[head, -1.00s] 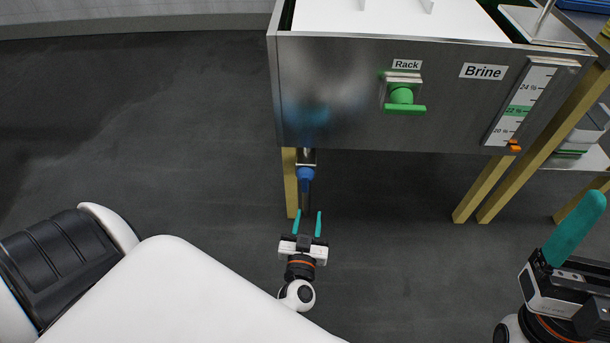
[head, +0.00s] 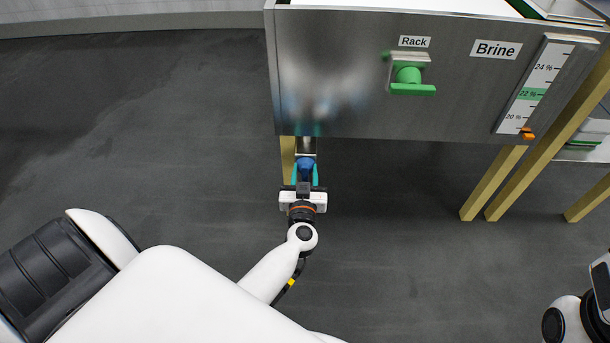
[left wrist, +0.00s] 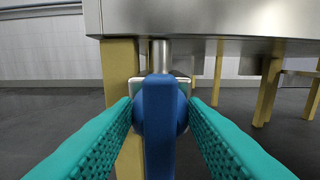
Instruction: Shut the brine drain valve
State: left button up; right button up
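The drain valve has a blue body and blue lever (left wrist: 160,125) on a short metal pipe (left wrist: 160,55) under the steel brine tank (head: 350,80). In the head view its blue part (head: 306,164) shows below the tank's front edge. My left gripper (head: 305,172) is at the valve, with one teal finger on each side of the blue part. The fingers are apart; I cannot tell whether they touch it. In the left wrist view the lever runs down the middle between the fingers (left wrist: 161,108). My right gripper is mostly cut off at the right edge; its fingers are hidden.
A green handle (head: 410,80) labelled Rack and a percent scale (head: 535,88) with an orange marker are on the tank front. A wooden leg (left wrist: 121,75) stands close left of the valve. More legs (head: 493,182) stand to the right. The floor around is clear.

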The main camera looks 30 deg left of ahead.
pick_arm(q)
jog(key=shift+w+a, duration=0.1)
jog(key=shift+w, duration=0.1)
grip_shut()
